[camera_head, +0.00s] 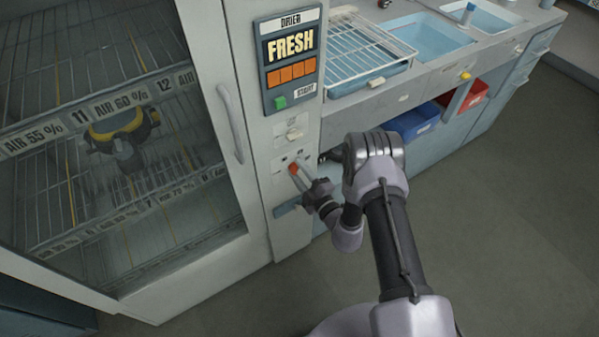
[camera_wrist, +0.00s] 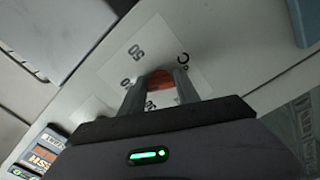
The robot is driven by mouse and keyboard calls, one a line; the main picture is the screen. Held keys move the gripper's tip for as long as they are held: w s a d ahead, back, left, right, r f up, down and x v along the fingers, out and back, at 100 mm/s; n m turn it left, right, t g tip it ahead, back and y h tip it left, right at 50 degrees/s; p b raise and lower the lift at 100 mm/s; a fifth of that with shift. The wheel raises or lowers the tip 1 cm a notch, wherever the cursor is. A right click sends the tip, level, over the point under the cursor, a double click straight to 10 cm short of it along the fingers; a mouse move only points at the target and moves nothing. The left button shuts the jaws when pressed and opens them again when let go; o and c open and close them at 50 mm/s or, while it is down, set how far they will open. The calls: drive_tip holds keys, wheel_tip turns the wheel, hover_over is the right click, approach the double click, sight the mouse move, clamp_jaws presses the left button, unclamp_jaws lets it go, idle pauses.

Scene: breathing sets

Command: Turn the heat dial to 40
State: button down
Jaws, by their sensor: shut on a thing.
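The heat dial (camera_head: 293,168) is a small orange-red knob on a pale plate low on the drier's control column. My gripper (camera_head: 299,174) reaches it from the right and is shut on it. In the wrist view the dial (camera_wrist: 160,80) sits between the two grey fingers (camera_wrist: 158,86). A "50" and a "°C" mark show on the white dial plate (camera_wrist: 122,62) around it. Other marks are partly covered by the fingers, and I cannot tell which number the dial points to.
The drier panel (camera_head: 290,60) above reads FRESH and has a green START button (camera_head: 281,102). The glass-doored cabinet (camera_head: 228,110) on the left holds a yellow-and-black mask (camera_head: 120,128). A counter with a wire rack (camera_head: 365,50) stands right. Floor on the right is clear.

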drive_tip(key=shift+m, duration=0.4)
drive_tip(key=c, duration=0.9)
unclamp_jaws()
drive_tip(key=shift+s, duration=0.1)
drive_tip(key=p+v, duration=0.4)
drive_tip(key=v, duration=1.3)
drive_tip(key=shift+s+d+p, duration=0.1)
drive_tip(key=shift+d+p, duration=0.05)
drive_tip(key=shift+p, duration=0.2)
